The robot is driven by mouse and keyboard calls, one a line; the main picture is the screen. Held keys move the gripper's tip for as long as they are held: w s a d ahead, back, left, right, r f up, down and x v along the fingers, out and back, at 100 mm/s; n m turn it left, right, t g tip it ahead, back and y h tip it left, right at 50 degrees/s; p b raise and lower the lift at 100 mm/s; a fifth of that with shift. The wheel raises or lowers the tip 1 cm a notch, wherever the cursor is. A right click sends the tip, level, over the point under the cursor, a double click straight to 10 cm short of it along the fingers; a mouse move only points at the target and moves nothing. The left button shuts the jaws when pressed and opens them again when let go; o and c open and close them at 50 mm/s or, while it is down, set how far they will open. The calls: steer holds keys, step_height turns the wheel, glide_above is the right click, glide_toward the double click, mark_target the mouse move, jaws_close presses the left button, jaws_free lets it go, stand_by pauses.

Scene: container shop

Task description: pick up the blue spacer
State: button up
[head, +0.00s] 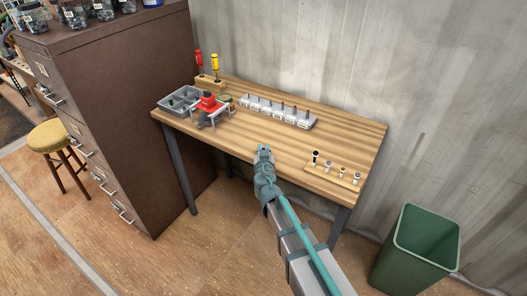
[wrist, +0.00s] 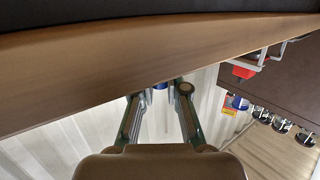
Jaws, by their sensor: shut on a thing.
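My gripper (head: 264,150) is over the front part of the wooden table (head: 345,138) in the head view. In the wrist view my gripper (wrist: 160,91) has its two fingers closed in on a small blue piece, the blue spacer (wrist: 160,86), held between the fingertips. Only a small part of the spacer shows there; the fingers hide the rest. In the head view the spacer is too small to make out for sure at the fingertips. The table edge (wrist: 60,70) runs across the top of the wrist view, close to the fingertips.
A grey compartment tray (head: 172,103), a red device (head: 208,101) and two screwdrivers (head: 215,64) stand at the table's left. A row of grey blocks (head: 290,116) is at the back, a pegged wooden strip (head: 347,178) at the right. A green bin (head: 415,250) stands on the floor.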

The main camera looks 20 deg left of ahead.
steer(key=shift+r, duration=0.5)
steer(key=s+r, duration=0.1)
steer(key=r, duration=0.1)
steer(key=s+d+r, duration=0.1)
steer(key=r, duration=0.1)
steer(key=s+d+r, duration=0.1)
steer(key=r, duration=0.1)
steer(key=shift+s+d+r, duration=0.2)
steer(key=shift+s, duration=0.2)
steer(key=s+d+r+b, duration=0.3)
steer(key=s+d+b, duration=0.1)
steer(key=s+b, duration=0.2)
steer(key=shift+s+r, duration=0.3)
steer(key=shift+r, duration=0.1)
steer(key=shift+s+d+r+b, duration=0.5)
steer(key=shift+s+b, duration=0.25)
steer(key=shift+b, duration=2.2)
